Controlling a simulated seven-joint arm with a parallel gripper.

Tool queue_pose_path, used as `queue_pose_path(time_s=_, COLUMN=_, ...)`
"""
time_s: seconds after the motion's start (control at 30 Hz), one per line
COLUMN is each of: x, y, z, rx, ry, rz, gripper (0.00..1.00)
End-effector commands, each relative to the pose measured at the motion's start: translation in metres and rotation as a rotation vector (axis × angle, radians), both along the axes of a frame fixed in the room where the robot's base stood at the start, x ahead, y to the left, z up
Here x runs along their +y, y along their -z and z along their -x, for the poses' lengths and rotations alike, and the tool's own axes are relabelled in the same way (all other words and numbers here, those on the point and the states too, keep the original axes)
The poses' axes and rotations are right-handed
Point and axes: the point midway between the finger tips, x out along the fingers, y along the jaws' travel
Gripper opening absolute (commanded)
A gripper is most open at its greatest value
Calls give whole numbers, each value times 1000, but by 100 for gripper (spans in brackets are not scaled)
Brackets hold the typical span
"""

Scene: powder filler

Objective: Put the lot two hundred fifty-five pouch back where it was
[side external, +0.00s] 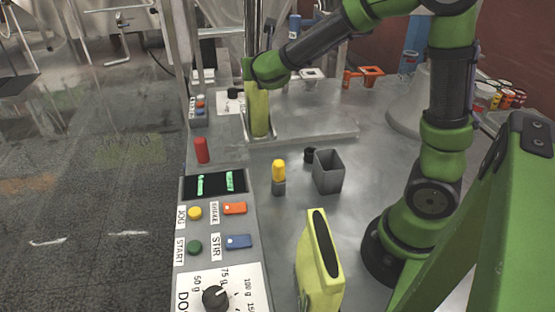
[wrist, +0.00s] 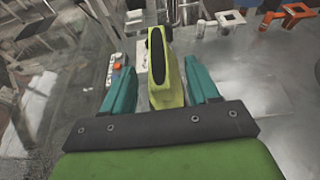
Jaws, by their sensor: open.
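A yellow-green pouch (side external: 258,113) with a dark opening stands upright at the filler column in the side view. In the wrist view the pouch (wrist: 165,80) lies between the two teal fingers of my gripper (wrist: 160,72), with a gap visible on each side. My gripper (side external: 262,72) is open at the pouch's upper part in the side view, where its fingers are mostly hidden. A second yellow-green pouch (side external: 320,265) with a dark slot on top stands at the front of the table. I see no readable lot number on either pouch.
A control panel (side external: 215,215) with buttons and a dose dial (side external: 215,297) runs along the left edge. Orange (side external: 363,75) and white brackets are behind.

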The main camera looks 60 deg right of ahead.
Motion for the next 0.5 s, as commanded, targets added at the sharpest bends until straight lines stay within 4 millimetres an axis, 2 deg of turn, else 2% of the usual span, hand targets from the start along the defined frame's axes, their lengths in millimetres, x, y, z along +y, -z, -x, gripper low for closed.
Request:
queue_pose_path(time_s=0.23, x=-12, y=8, z=-12, rx=1, ry=1, rz=0, gripper=60)
queue_pose_path(time_s=0.5, x=-34, y=26, z=-38, rx=1, ry=2, rz=0, gripper=60)
